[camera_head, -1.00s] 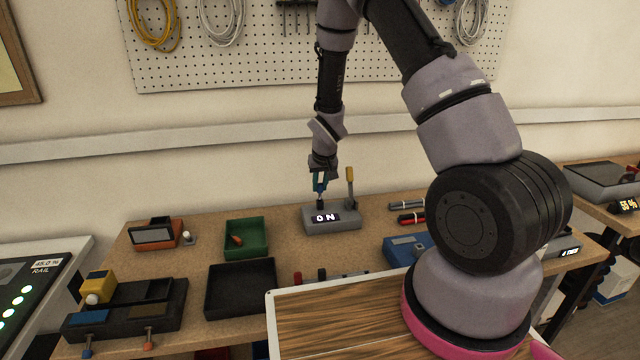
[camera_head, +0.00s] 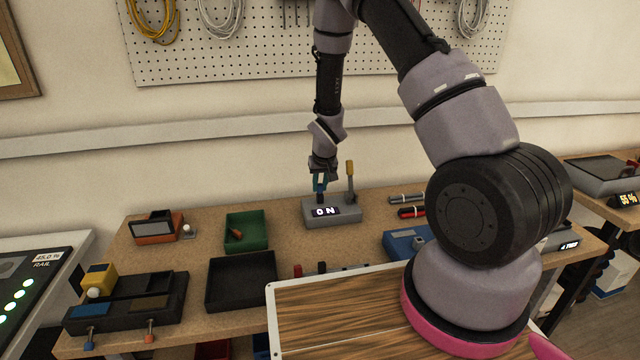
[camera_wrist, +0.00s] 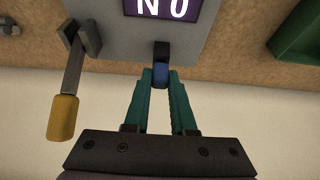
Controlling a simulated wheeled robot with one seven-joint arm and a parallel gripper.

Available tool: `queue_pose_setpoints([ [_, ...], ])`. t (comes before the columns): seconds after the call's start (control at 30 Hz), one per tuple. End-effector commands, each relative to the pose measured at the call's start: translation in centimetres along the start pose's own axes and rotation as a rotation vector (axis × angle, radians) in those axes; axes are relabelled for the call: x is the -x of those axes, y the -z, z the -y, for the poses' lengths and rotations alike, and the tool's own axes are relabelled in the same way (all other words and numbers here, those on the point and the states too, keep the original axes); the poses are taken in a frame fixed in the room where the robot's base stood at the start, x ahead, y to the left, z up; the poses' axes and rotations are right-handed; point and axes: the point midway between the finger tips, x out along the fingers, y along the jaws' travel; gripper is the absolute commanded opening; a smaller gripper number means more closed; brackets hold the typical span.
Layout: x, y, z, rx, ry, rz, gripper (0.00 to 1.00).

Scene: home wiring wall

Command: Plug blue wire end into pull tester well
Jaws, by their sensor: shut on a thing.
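My gripper (camera_head: 320,188), with teal fingers, points down over the tester, left of the lever. In the wrist view my gripper (camera_wrist: 161,80) is shut on the blue wire end (camera_wrist: 160,73). The blue wire end meets a dark upright part (camera_wrist: 161,49) at the tester's edge, apparently the well. How deep it sits is hidden.
A green tray (camera_head: 246,249) and a black tray (camera_head: 241,305) lie left of the tester. Red and dark tools (camera_head: 411,212) and a blue device (camera_head: 405,242) lie to the right. The lever stands close beside my gripper. A black fixture (camera_head: 170,310) occupies the front left.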

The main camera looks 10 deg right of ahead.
Motion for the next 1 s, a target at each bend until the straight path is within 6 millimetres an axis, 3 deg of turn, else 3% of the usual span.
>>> queue_pose_setpoints([
  [0.03, -0.1, -0.1, 0.0, 0.0, 0.0, 0.001, 0.0],
  [0.07, -0.1, -0.1, 0.0, 0.0, 0.0, 0.0, 0.31],
  [0.13, -0.1, 0.0, 0.0, 0.0, 0.0, 0.0, 0.58],
  [0.57, 0.8, 0.1, 0.0, 0.0, 0.001, -0.002, 0.58],
  [1.0, 8.8, 0.0, 0.0, 0.0, 0.001, -0.003, 0.58],
])
